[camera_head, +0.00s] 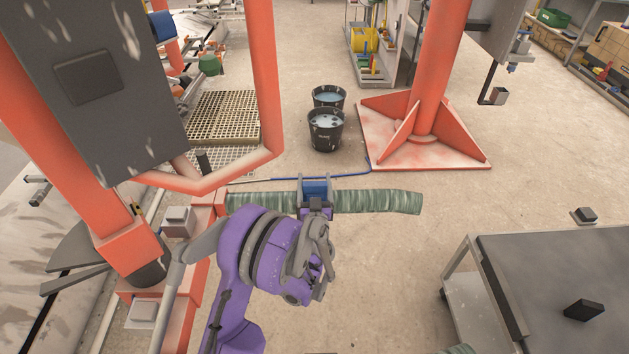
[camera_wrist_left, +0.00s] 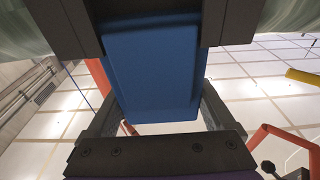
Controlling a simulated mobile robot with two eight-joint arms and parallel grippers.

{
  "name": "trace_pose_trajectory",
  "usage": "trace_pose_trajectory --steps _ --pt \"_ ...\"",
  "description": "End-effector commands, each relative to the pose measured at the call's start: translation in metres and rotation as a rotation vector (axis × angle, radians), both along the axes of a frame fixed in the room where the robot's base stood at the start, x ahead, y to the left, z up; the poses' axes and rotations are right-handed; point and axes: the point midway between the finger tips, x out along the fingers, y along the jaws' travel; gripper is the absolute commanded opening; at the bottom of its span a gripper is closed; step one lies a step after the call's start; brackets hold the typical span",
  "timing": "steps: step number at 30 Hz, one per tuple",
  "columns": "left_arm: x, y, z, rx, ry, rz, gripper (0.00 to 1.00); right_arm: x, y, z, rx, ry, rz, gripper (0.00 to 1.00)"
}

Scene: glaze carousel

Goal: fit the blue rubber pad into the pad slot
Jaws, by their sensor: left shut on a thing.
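My left gripper (camera_head: 315,186), on the purple arm, is shut on the blue rubber pad (camera_head: 316,190). In the left wrist view the blue pad (camera_wrist_left: 153,75) sits between the two fingers and its broad face fills the middle. In the head view the gripper and pad overlap a green ribbed tube (camera_head: 380,201). I cannot tell whether they touch it. I cannot make out the pad slot for certain in either view. My right gripper is not in view.
An orange frame with a large grey panel (camera_head: 90,90) stands at the left. Two black buckets (camera_head: 326,132) and an orange post (camera_head: 440,70) stand behind. A dark table (camera_head: 560,270) with a black block (camera_head: 584,310) is at the right.

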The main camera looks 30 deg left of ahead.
Motion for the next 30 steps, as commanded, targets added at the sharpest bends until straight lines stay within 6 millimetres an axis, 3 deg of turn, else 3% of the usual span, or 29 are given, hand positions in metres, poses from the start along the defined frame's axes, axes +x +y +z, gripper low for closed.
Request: trace_pose_trajectory --steps 30 --pt "0.000 0.000 -0.027 0.000 0.000 0.000 0.17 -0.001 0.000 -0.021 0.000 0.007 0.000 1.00"
